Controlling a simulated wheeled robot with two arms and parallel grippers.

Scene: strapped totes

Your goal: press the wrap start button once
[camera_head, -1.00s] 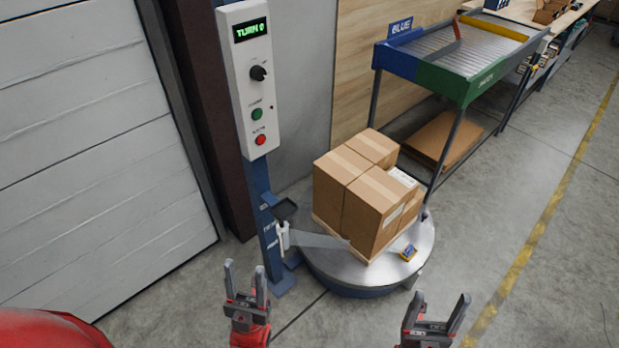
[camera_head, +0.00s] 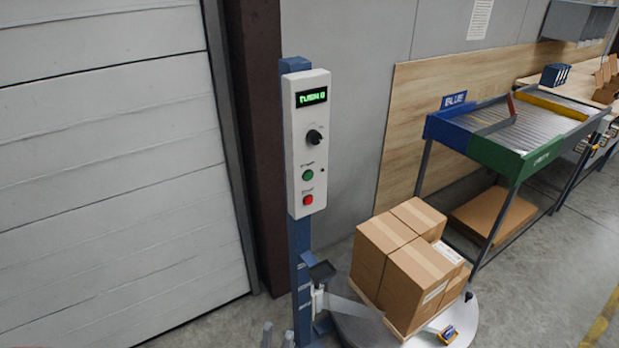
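The white control panel (camera_head: 309,120) is mounted on a blue post beside the wall, with a green-lit display (camera_head: 312,97) at its top. Below it are a black knob (camera_head: 314,137), a green button (camera_head: 307,175) and a red button (camera_head: 307,200). The small labels over the buttons are too blurred to read. Only the fingertips of my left gripper (camera_head: 277,336) show at the bottom edge, apart and with nothing visible between them, well below the panel. My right gripper is out of view.
Stacked cardboard boxes (camera_head: 405,262) sit on a pallet on the round turntable (camera_head: 478,330), right of the post. A roller rack (camera_head: 478,150) with a blue sign stands behind. A white shutter door (camera_head: 110,170) fills the left. The space before the panel is clear.

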